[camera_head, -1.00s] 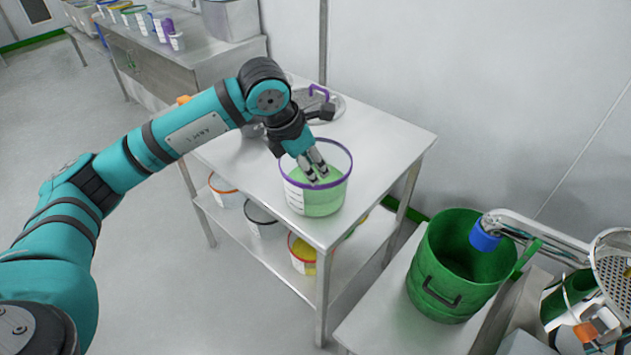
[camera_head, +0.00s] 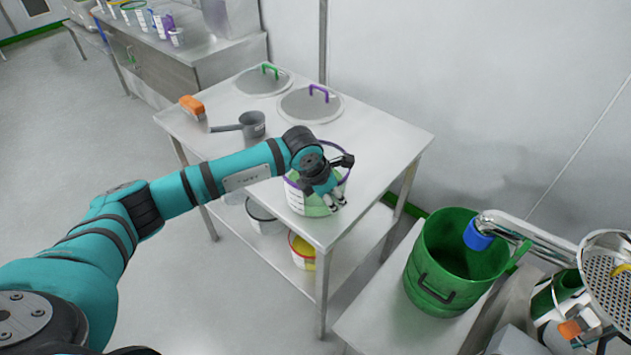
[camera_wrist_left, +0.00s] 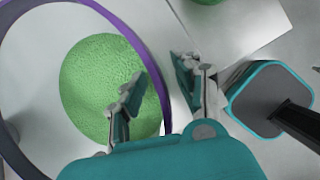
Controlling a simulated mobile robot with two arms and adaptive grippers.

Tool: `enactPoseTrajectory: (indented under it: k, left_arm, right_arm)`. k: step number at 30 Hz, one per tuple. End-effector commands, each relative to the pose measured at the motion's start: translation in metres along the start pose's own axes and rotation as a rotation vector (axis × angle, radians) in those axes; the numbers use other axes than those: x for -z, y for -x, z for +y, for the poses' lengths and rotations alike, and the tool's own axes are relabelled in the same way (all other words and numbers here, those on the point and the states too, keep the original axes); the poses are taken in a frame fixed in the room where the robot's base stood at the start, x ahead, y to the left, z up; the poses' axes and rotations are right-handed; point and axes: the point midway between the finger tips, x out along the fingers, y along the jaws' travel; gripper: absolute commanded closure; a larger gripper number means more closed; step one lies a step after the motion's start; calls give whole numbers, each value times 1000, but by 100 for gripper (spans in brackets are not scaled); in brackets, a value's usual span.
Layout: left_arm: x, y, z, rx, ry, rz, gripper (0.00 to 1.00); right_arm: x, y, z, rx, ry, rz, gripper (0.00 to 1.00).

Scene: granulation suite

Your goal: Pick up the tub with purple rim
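The tub with purple rim (camera_head: 302,202) stands upright near the front corner of the steel table. It is white and translucent with green granules inside. My left gripper (camera_head: 337,203) is at the tub's right front side in the head view and hides part of the tub and its rim. In the left wrist view, the purple rim (camera_wrist_left: 143,48) passes between the two fingers of my left gripper (camera_wrist_left: 158,82). One finger is over the inside of the tub and the other is outside. The fingers are apart, with a gap to the rim. My right gripper is not in view.
On the table (camera_head: 385,150) are a lid with purple handle (camera_head: 310,106), a lid with green handle (camera_head: 262,84), a grey scoop (camera_head: 252,126) and an orange brush (camera_head: 192,106). Tubs, including a yellow one (camera_head: 302,252), stand below. A green bin (camera_head: 440,285) is at right.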

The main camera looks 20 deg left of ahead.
Motion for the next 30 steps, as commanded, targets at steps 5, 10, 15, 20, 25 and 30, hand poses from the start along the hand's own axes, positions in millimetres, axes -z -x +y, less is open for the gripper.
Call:
enactPoseTrajectory:
  k: [5, 10, 15, 20, 25, 30]
  left_arm:
    - [0, -1, 0, -1, 0, 0, 67]
    - [0, -1, 0, -1, 0, 0, 84]
    - [0, -1, 0, -1, 0, 0, 100]
    - [0, 0, 0, -1, 0, 0, 100]
    - [0, 0, 1, -1, 0, 0, 100]
    - [-2, 1, 1, -3, -1, -4, 100]
  right_arm:
    - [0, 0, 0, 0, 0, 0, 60]
    - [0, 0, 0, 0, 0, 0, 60]
    - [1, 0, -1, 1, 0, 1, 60]
    - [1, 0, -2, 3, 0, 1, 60]
    - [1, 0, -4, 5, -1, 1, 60]
    - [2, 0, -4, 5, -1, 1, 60]
